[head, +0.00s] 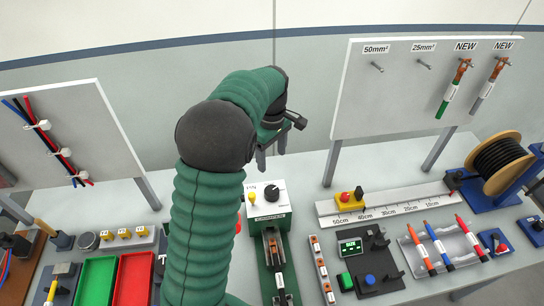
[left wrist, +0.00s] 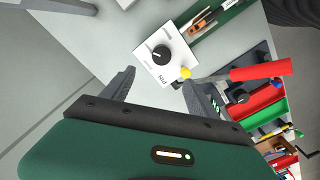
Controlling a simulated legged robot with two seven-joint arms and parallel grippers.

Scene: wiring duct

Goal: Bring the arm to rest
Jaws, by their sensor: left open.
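My left arm (head: 207,220) rises in green segments from the bottom of the head view and bends over near the top. My left gripper (head: 271,152) points down above the back of the table, near the white box with a black knob (head: 279,209). In the left wrist view the gripper (left wrist: 158,84) has its two grey fingers apart with nothing between them. The white box (left wrist: 150,73) shows just beyond the fingertips, apart from them as far as I can tell. My right gripper is in neither view.
A board with hanging cables (head: 350,100) stands at the back right, another board (head: 105,130) at the left.

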